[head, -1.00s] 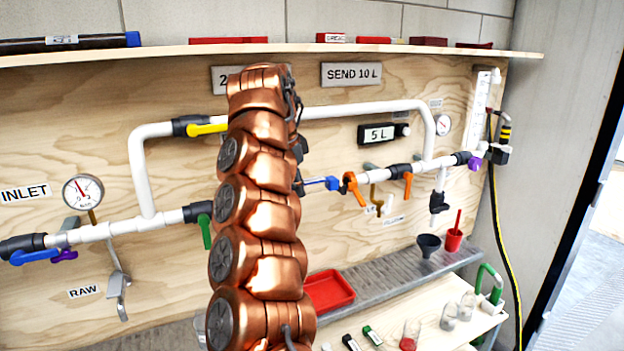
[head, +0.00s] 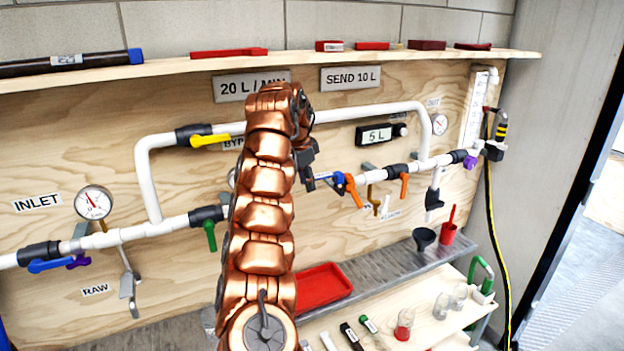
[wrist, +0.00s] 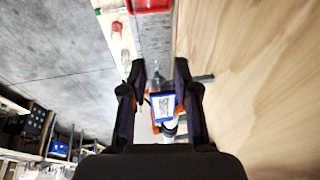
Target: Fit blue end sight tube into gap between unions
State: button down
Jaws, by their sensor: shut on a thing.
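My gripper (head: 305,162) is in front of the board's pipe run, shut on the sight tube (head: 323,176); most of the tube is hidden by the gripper. The tube's blue end (head: 338,178) points right, close to an orange fitting (head: 353,190); I cannot tell whether they touch. In the wrist view my gripper (wrist: 161,72) shows its two dark fingers, with a blue-edged labelled part (wrist: 162,107) between them and orange behind it. The left side of the gap is hidden behind my arm. I cannot make out both unions clearly.
A bypass pipe (head: 360,111) loops above, with a yellow-handled valve (head: 210,138). A green-handled valve (head: 208,218) is left of my arm, and an orange-handled valve (head: 404,182) is to the right. A red tray (head: 322,290) sits on the grey ledge below. A shelf (head: 420,52) runs above the board.

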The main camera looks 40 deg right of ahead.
jog(key=shift+w+d+r+p, duration=0.1)
jog(key=shift+w+d+p, duration=0.1)
jog(key=shift+d+p, duration=0.4)
jog(key=shift+w+d+r+p, duration=0.1)
jog(key=shift+w+d+p, duration=0.1)
jog(key=shift+d+p, duration=0.4)
jog(key=shift+b+x, duration=0.85)
jog(key=shift+x, duration=1.5)
jog(key=c, duration=1.3)
grip_release()
jog(key=shift+w+a+f, duration=0.1)
jog(key=shift+w+a, duration=0.05)
jog(key=shift+o, duration=0.8)
jog(key=shift+w, duration=0.1)
jog(key=shift+o, duration=1.4)
jog(key=shift+r, duration=0.25)
